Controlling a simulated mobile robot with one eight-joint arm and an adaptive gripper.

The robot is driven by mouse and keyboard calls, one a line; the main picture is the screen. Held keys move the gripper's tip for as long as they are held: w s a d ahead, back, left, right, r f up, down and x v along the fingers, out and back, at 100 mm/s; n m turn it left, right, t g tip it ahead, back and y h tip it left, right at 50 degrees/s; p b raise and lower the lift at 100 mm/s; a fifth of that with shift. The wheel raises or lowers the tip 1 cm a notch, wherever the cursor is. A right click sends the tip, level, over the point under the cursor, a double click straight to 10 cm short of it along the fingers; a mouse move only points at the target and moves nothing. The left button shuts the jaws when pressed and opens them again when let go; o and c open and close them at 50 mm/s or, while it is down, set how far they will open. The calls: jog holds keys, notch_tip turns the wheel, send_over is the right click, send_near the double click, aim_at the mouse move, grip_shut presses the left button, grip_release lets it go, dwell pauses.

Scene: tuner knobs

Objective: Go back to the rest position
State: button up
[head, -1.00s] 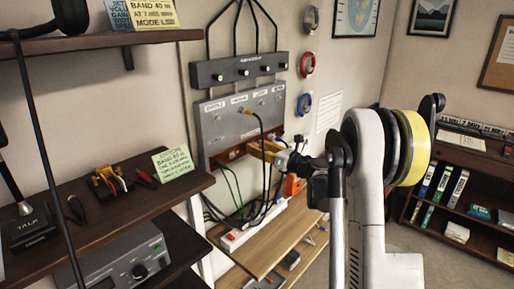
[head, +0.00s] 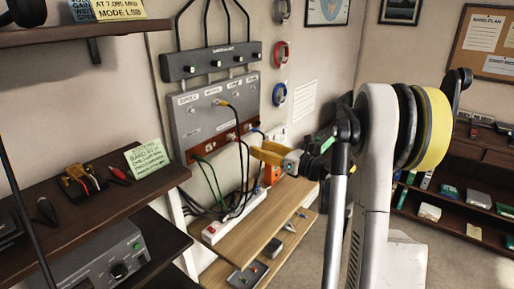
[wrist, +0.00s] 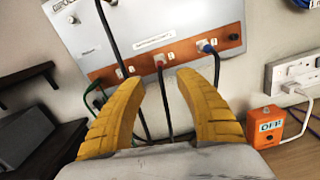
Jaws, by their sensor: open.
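My gripper (head: 270,150) has yellow fingers and stands in front of the lower edge of the grey wall panel (head: 187,124). In the wrist view the two yellow fingers (wrist: 158,98) are spread apart with nothing held between them. Behind them is the panel's orange-brown strip (wrist: 185,50), with cables plugged into it, one with a red plug and one with a blue plug. Dark cables hang down behind the gap between the fingers. I cannot tell the exact distance from the fingers to the cables.
A wooden bench (head: 232,245) with a white power strip (head: 228,222) lies below the panel. An orange box (wrist: 268,126) is right of the fingers. Dark shelves (head: 95,205) with a grey radio stand at left. A bookcase (head: 480,200) is at right, with open floor before it.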

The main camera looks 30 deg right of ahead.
dwell(0.3)
jog(key=s+a+n+g, duration=0.45)
jog(key=a+n, duration=0.35)
jog(key=a, duration=0.3)
jog(key=s+a+n+g, duration=0.3)
jog(key=s+a+n, duration=0.2)
jog(key=a+n, duration=0.45)
jog(key=s+a+f+n+g+h, duration=0.1)
jog(key=s+a+f+n+h, duration=0.1)
jog(key=s+n, duration=0.6)
jog(key=s+a+f+n+g+h, duration=0.1)
jog(key=s+a+f+n+h, duration=0.2)
jog(key=s+n, duration=0.5)
jog(key=shift+s+a+g+h, duration=0.2)
jog(key=shift+s+g+h, duration=0.3)
jog(key=shift+s, duration=0.6)
jog(key=shift+t, duration=0.25)
